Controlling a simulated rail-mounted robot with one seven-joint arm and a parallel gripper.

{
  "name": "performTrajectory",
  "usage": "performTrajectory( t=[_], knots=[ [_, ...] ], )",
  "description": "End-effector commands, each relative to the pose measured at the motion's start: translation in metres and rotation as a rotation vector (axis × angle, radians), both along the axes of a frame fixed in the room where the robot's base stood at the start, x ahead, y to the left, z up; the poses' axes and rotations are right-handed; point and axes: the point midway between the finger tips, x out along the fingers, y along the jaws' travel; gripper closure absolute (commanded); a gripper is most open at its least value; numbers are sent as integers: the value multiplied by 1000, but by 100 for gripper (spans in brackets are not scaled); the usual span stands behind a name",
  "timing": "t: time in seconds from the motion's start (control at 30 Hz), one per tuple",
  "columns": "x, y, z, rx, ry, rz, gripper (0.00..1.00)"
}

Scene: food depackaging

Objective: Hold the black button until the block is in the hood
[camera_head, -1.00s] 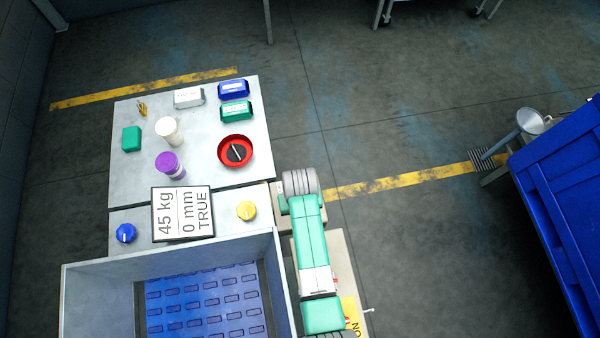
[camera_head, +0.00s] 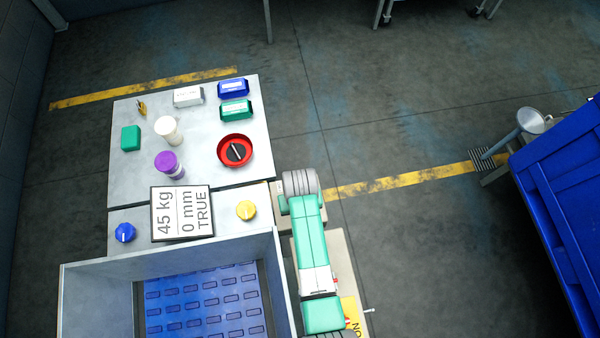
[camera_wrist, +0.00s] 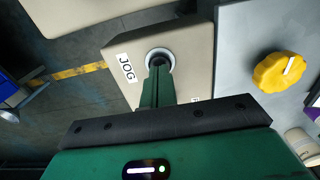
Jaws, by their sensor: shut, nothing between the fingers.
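In the wrist view, the black button (camera_wrist: 160,56) sits in a white ring on a beige box beside a JOG label. My gripper (camera_wrist: 157,70) is shut, with nothing between its green fingers. Its tips reach into the ring over the button and hide part of it. I cannot tell how far the button is pressed. In the head view, the grey-walled hood (camera_head: 98,300) stands at the bottom, with a blue belt (camera_head: 205,305) inside it. No block shows in either view. In the head view my green arm hides my gripper and the button.
A display (camera_head: 182,213) behind the hood reads 45 kg, 0 mm, TRUE. A blue knob (camera_head: 124,232) and a yellow knob (camera_head: 246,210) flank it. A red round dish (camera_head: 235,151), bottles and small boxes stand on the table behind. A blue bin (camera_head: 560,200) is at the right.

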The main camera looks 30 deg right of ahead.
Motion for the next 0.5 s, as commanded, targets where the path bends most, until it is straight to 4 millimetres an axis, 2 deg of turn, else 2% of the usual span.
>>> performTrajectory(
  t=[0.5],
  knots=[
    [0,0,-14,0,0,0,100]
  ],
)
